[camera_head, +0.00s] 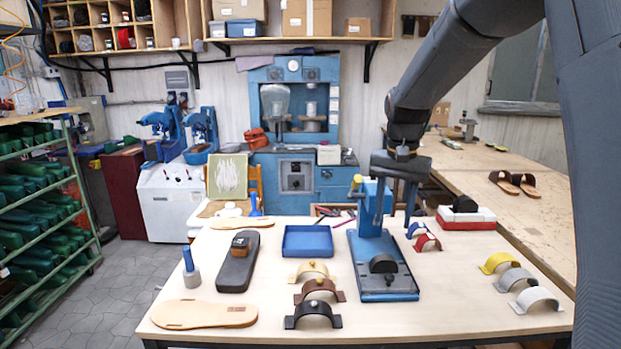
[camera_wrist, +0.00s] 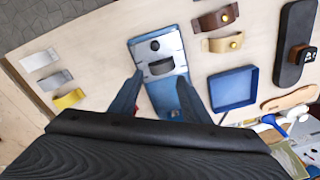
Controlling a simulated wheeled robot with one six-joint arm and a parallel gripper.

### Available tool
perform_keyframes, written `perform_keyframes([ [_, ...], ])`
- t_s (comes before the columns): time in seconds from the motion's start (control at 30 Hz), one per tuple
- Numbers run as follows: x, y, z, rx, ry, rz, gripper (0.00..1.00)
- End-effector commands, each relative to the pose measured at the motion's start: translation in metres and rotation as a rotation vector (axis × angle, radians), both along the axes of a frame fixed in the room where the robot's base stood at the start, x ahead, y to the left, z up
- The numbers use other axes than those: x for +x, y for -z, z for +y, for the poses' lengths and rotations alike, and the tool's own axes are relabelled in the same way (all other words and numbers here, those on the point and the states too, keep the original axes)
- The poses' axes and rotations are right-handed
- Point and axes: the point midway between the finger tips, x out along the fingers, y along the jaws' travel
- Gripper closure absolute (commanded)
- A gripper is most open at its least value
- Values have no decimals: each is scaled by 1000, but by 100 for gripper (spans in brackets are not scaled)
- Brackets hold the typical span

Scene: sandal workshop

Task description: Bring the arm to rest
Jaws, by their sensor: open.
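My gripper (camera_head: 394,220) hangs pointing down over the work table (camera_head: 250,325), beside the upper part of the blue press (camera_head: 398,291). Its two fingers are apart. In the wrist view the fingers of my gripper (camera_wrist: 160,84) stand wide apart with nothing held between them. The press base (camera_wrist: 178,48) shows beyond and between them, with a dark curved piece (camera_wrist: 160,67) on it. That dark curved piece also shows in the head view (camera_head: 383,264). I cannot tell whether a finger touches the press.
Strap arches, including a black one (camera_head: 313,315) and a yellow one (camera_head: 500,262), flank the press. A red-and-white box (camera_head: 466,218) stands behind right.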

Motion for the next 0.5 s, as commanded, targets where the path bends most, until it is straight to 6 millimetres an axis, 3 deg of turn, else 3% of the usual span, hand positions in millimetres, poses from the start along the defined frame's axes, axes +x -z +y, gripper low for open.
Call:
perform_keyframes([
  [0.03,-21,19,1,-2,-41,-4,57],
  [0.3,-132,105,2,-19,-274,-42,57],
  [0.5,-202,148,3,-33,-402,-64,57],
])
